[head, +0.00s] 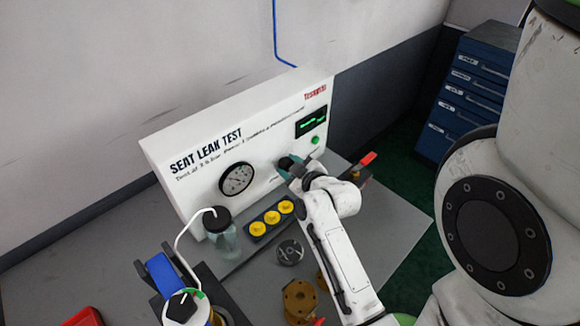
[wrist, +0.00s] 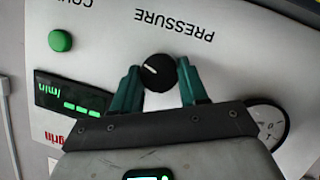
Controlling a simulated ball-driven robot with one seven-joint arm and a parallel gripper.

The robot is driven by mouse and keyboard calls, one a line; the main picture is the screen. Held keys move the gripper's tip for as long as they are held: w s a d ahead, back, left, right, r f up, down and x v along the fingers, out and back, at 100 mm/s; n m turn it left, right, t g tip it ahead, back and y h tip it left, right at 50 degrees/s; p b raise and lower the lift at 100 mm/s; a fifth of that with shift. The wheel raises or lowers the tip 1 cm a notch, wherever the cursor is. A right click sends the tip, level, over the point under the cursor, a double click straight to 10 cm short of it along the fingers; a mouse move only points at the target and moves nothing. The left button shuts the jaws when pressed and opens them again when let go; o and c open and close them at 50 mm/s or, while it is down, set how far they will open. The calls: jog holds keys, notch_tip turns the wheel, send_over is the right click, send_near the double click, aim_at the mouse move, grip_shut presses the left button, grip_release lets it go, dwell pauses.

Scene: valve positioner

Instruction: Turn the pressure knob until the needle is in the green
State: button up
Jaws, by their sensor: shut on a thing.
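In the head view my gripper (head: 289,166) is against the panel and hides the knob. The round gauge (head: 237,179) has a dark rim and is left of my gripper. The gauge (wrist: 268,122) is partly hidden in the wrist view. I cannot read its needle against any green band.
A green button (wrist: 60,40) and a lit green display (wrist: 75,103) are near the knob. A jar (head: 221,240) with a tube, a tray of yellow caps (head: 270,218) and brass parts (head: 299,299) stand below the panel. A red-handled valve (head: 366,160) is right of my gripper.

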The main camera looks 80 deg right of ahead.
dwell(0.3)
jog(key=shift+d+r+m+y+p, duration=0.1)
jog(key=shift+m+y+p, duration=0.45)
jog(key=shift+m, duration=0.25)
jog(key=shift+d+m+t+y, duration=0.1)
jog(key=shift+m+t+y, duration=0.65)
jog(key=shift+m, duration=0.45)
jog(key=shift+s+d+m+t+y, duration=0.1)
jog(key=shift+m+t+y, duration=0.5)
jog(key=shift+m, duration=0.6)
jog(key=shift+d+m+t+y+b, duration=0.1)
jog(key=shift+m+t+y+b, duration=0.5)
jog(key=shift+m, duration=0.6)
jog(key=o, duration=1.1)
jog(key=shift+s, duration=0.1)
jog(key=shift+c, duration=0.2)
